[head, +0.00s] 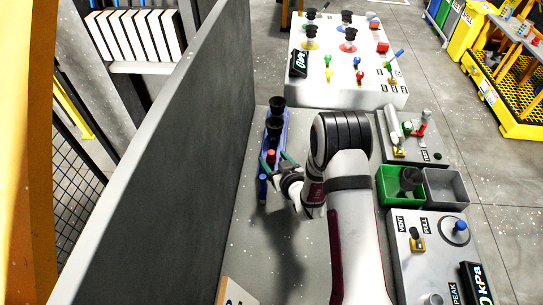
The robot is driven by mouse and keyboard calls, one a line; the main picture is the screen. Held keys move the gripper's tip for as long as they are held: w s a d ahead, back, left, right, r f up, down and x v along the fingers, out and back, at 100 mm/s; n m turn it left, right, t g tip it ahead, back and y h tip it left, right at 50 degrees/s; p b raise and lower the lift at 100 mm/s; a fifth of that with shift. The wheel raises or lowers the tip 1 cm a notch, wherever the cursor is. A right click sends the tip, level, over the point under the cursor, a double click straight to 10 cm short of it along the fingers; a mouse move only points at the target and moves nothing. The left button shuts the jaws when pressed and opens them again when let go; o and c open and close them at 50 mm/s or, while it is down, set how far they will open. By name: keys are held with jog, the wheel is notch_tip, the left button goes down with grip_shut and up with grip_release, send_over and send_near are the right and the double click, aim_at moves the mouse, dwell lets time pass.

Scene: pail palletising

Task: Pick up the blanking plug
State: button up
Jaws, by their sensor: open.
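A blue rack (284,128) stands along the grey wall at the left of my work surface. It carries two black cup-shaped pieces (276,115), a small red-topped piece (271,155) and a blue upright piece (263,186) at its near end. I cannot tell for sure which of these is the blanking plug. My gripper (273,160) is open, its green-tipped fingers spread at the near part of the rack, around or just over the red-topped piece. I cannot tell whether they touch it. The gripper hides part of the rack.
The tall grey wall (165,150) runs close along the rack's left. A green bin (384,198) holding a dark piece and a grey bin (462,202) lie right of my arm. A white panel (310,90) with coloured knobs stands behind. The surface (250,245) before the rack is clear.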

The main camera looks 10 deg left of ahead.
jog(key=shift+w+a+f, duration=0.2)
jog(key=shift+w, duration=0.2)
grip_shut()
jog(key=shift+r, duration=0.15)
